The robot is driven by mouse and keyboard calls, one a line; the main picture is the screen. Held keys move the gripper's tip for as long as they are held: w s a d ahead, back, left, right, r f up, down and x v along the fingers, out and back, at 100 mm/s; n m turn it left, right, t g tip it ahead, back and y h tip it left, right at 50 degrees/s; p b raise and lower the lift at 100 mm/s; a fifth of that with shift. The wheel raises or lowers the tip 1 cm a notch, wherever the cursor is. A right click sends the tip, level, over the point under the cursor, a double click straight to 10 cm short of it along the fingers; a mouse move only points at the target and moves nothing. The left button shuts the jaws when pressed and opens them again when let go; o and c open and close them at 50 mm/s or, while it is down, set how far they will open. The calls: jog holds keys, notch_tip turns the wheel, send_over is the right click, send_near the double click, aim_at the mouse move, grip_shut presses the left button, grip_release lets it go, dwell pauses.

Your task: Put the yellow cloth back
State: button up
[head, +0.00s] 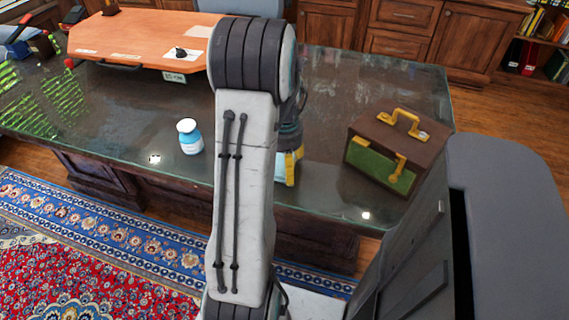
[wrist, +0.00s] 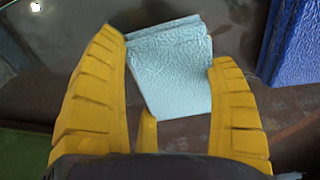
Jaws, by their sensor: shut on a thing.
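A folded light blue cloth (wrist: 172,65) sits between the yellow fingers of my gripper (wrist: 165,95) in the wrist view. The fingers are shut on it, and their tips reach along its two sides. In the head view my gripper (head: 289,168) is low over the front part of the glass-topped desk (head: 330,100), partly hidden by my arm. A pale blue edge of the cloth (head: 280,172) shows beside it. No cloth of yellow colour is visible in either view.
A dark blue textured thing (wrist: 294,45) lies right of the cloth in the wrist view. A brown and green box with yellow handle (head: 390,150) stands to the right. An orange board (head: 140,38) is behind.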

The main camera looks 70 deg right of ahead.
jog(key=shift+f, duration=0.1)
jog(key=o, duration=1.1)
notch_tip(320, 180, up, 12)
jog(key=shift+a+r+p, duration=0.1)
jog(key=shift+r+p, duration=0.05)
jog(key=shift+p, duration=1)
